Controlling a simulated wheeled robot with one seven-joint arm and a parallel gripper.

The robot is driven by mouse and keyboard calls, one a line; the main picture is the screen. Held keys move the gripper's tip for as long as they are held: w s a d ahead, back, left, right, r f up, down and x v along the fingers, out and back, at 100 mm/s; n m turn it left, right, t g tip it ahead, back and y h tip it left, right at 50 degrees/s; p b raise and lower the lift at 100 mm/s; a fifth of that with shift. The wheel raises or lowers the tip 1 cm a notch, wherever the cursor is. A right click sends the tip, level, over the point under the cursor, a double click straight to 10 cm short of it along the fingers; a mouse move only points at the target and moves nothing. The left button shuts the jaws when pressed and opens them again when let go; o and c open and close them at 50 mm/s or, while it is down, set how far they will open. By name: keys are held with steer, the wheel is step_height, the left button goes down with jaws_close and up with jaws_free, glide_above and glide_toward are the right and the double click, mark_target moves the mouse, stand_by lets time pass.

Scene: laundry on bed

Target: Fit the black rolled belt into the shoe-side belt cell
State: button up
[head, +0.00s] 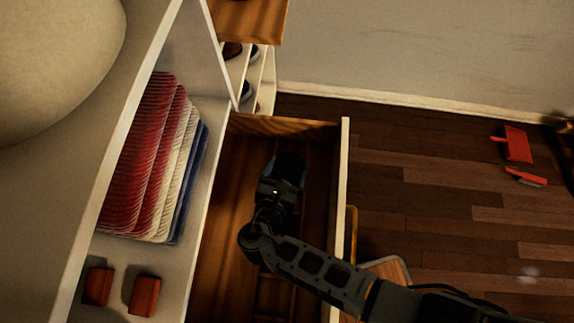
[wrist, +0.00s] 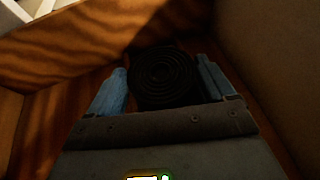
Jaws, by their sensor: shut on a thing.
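The black rolled belt (wrist: 165,76) is a dark spiral coil, seen in the wrist view between the two blue fingers of my gripper (wrist: 162,84). My gripper is shut on it. In the head view my gripper (head: 286,171) is over the inside of an open wooden drawer (head: 225,215), towards its far end, and the belt is a dark shape at its tips. I cannot tell whether the belt touches the drawer floor. Wooden dividers (head: 275,296) show dimly in the nearer part of the drawer, partly hidden by my arm. Which cell is the belt cell is not clear.
Shoes (head: 247,90) stand in white cubbies beyond the drawer. Folded red, white and blue clothes (head: 150,165) and two red boxes (head: 145,296) sit on the shelf at left. A red dustpan (head: 517,144) lies on the open floor at right.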

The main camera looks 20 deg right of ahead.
steer(key=shift+f, duration=1.3)
steer(key=shift+f+b, duration=0.15)
steer(key=shift+b, duration=0.15)
steer(key=o, duration=1)
steer(key=shift+r, duration=0.25)
steer(key=v, duration=1.2)
steer(key=shift+f, duration=0.1)
